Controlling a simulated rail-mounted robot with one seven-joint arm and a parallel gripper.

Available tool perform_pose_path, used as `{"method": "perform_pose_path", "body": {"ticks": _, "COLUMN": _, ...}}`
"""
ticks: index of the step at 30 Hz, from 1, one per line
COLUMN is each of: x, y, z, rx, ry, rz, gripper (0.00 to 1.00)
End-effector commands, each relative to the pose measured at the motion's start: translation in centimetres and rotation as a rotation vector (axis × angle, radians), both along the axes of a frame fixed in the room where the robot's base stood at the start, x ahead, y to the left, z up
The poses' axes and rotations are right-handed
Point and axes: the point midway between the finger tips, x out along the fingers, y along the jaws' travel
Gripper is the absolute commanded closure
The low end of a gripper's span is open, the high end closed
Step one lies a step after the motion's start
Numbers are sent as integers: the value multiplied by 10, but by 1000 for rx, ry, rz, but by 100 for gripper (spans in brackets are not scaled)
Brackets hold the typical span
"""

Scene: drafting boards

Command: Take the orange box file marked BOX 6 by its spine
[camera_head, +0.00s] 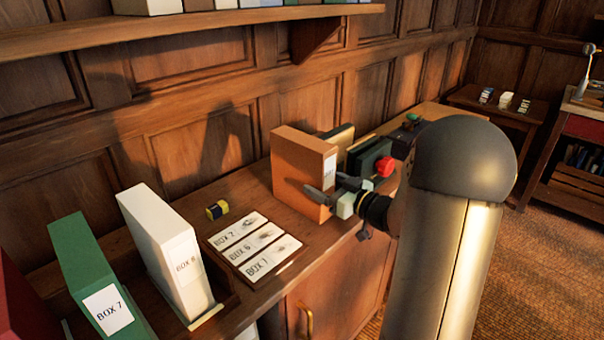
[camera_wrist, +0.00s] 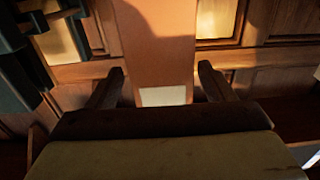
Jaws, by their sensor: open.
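The orange box file (camera_head: 298,172) stands upright on the wooden counter, a white label on its spine; the label's text is too small to read and partly hidden. In the wrist view the orange spine (camera_wrist: 155,45) with its white label (camera_wrist: 163,96) lies between my two fingers. My gripper (camera_head: 330,187) is open, with its fingers level at the box's lower spine. The wrist view shows my gripper (camera_wrist: 162,85) with a gap on each side of the spine; I cannot tell whether either finger touches it.
A white file marked BOX 8 (camera_head: 178,255) and a green BOX 7 (camera_head: 95,275) stand at left. A card tray (camera_head: 255,245) and a yellow-blue block (camera_head: 217,209) lie left of the orange box. Dark green files (camera_head: 368,158) and a red object (camera_head: 385,167) are close at right.

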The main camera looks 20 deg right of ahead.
Motion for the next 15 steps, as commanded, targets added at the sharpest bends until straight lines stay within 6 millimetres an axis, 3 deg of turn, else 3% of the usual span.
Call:
{"method": "perform_pose_path", "body": {"ticks": 6, "x": 28, "y": 16, "z": -1, "rx": -1, "ry": 1, "rz": 2, "gripper": 25}}
{"method": "perform_pose_path", "body": {"ticks": 13, "x": 31, "y": 16, "z": -2, "rx": -1, "ry": 0, "rz": 0, "gripper": 25}}
{"method": "perform_pose_path", "body": {"ticks": 15, "x": 30, "y": 16, "z": -2, "rx": -1, "ry": 1, "rz": 0, "gripper": 41}}
